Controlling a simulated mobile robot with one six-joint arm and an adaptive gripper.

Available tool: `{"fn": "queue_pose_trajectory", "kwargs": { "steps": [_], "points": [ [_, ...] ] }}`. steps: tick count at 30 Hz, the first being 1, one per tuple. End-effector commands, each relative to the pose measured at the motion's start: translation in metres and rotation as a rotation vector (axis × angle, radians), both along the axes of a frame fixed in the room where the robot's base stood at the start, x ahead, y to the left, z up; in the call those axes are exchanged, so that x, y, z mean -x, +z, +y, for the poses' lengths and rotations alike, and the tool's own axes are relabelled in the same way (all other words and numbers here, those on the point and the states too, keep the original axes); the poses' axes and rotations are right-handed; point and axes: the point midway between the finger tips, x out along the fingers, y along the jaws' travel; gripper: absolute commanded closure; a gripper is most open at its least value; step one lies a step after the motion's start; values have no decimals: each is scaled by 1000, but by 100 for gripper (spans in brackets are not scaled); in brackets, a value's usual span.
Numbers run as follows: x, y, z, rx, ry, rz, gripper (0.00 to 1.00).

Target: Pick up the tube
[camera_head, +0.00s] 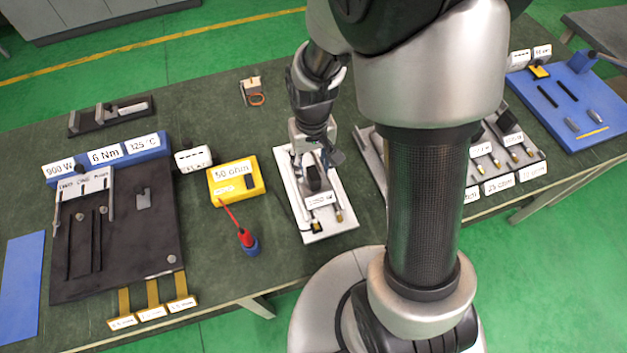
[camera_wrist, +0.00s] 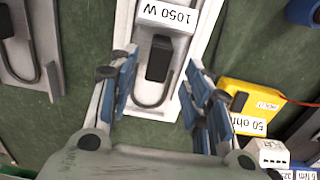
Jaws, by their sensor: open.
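A U-shaped grey metal tube (camera_wrist: 137,96) lies on a white tray (camera_head: 338,223), with a black block (camera_wrist: 159,58) between its legs. A label reading 1050 W (camera_wrist: 168,15) sits by it; the tray also shows in the wrist view (camera_wrist: 207,22). My gripper (camera_wrist: 161,62) is open, with its blue-padded fingers apart on either side of the tube's bend. In the head view my gripper (camera_head: 314,158) is over the back part of this tray. Nothing is held between the fingers. Whether the fingers touch the tray cannot be told.
A dark fixture board (camera_head: 120,235) lies at the left.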

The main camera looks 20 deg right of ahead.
Motion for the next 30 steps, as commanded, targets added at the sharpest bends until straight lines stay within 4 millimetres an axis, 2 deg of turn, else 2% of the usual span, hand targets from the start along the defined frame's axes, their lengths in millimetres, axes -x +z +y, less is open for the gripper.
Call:
{"fn": "queue_pose_trajectory", "kwargs": {
  "steps": [3, 7, 15, 30],
  "points": [
    [2, -22, -2, 0, -1, 4, 55],
    [2, -41, -2, 0, 0, 4, 55],
    [1, -44, -2, 0, 0, 1, 55],
    [1, -43, -2, 0, 0, 1, 88]
  ]
}}
